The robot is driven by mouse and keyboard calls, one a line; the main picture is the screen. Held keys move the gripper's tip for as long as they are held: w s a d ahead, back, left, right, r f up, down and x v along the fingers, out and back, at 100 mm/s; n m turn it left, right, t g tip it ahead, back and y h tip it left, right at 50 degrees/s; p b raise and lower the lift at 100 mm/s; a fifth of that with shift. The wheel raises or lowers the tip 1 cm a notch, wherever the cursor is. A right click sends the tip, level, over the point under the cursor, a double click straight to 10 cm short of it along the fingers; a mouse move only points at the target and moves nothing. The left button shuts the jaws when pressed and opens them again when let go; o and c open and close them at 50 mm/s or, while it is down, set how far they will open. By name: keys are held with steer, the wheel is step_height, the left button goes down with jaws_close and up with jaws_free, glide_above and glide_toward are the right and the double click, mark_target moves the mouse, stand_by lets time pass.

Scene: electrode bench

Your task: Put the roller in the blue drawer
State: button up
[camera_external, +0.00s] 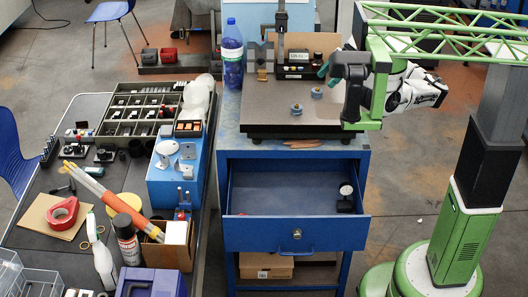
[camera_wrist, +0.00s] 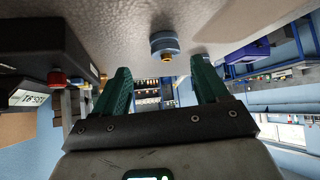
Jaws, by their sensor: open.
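Two small blue-grey round pieces lie on the dark plate (camera_external: 265,117) on the bench, one nearer the front (camera_external: 296,109) and one farther back (camera_external: 316,92). I cannot tell for sure which is the roller. My gripper (camera_external: 326,74) is open and empty, just above and beyond the back piece. In the wrist view, one blue-grey round piece (camera_wrist: 165,45) shows beyond and between the teal fingertips (camera_wrist: 160,78), apart from them. The blue drawer (camera_external: 297,236) is pulled open below the plate. A small dark gauge (camera_external: 345,199) stands inside at the right; the rest looks mostly bare.
A black instrument box (camera_external: 297,66) stands at the plate's back, also in the wrist view (camera_wrist: 45,60). A brass piece (camera_external: 262,75) is at the back left. A blue-capped bottle (camera_external: 232,55) stands left of the plate. A cluttered table (camera_external: 50,205) is at left.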

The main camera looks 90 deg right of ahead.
mark_target(318, 89)
steer(key=shift+w+a+f, duration=0.25)
steer(key=shift+w+f, duration=0.1)
steer(key=shift+w, duration=0.1)
steer(key=p+x, duration=0.1)
steer(key=x, duration=0.1)
steer(key=p+x, duration=0.1)
steer(key=x, duration=0.1)
steer(key=shift+w+a+r, duration=0.1)
steer(key=shift+a+r, duration=0.1)
steer(key=shift+a, duration=0.2)
steer(key=shift+w+a+f, duration=0.15)
steer(key=shift+w+f, duration=0.2)
steer(key=shift+f, duration=0.1)
steer(key=shift+c, duration=0.4)
steer(key=c, duration=1.2)
steer(key=shift+r, duration=0.15)
step_height(318, 89, up, 18)
steer(key=b, duration=0.3)
